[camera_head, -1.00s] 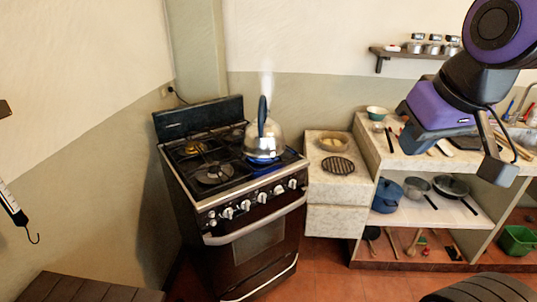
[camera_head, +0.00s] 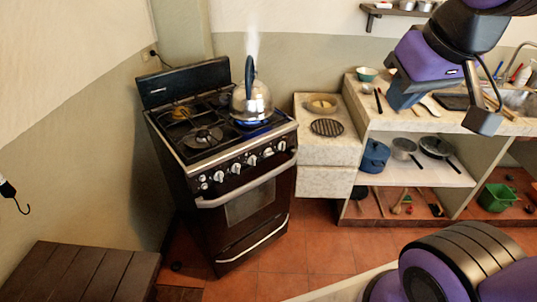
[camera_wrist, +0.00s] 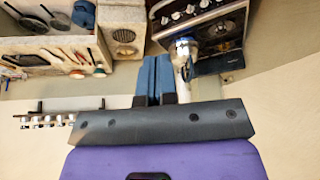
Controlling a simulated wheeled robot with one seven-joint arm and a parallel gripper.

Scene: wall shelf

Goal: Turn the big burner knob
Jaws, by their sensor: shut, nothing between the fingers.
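The dark stove (camera_head: 245,236) stands left of centre in the head view. A row of several silver knobs (camera_head: 236,168) runs along its front; I cannot tell which is the big burner's. The knobs also show in the wrist view (camera_wrist: 190,9), top right, seen upside down. A steaming kettle (camera_head: 252,102) sits over a blue flame on the stove's right side. My gripper (camera_head: 398,101) is at upper right, apart from the stove, in front of the counter. Its blue fingers are together and empty in the wrist view (camera_wrist: 152,62).
A low stone counter (camera_head: 325,180) with a round grate adjoins the stove's right side. Beyond it is a shelf unit (camera_head: 420,172) with pots, bowls and utensils. A dark wooden bench (camera_head: 80,272) is at lower left. Red tiled floor (camera_head: 320,250) before the stove is open.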

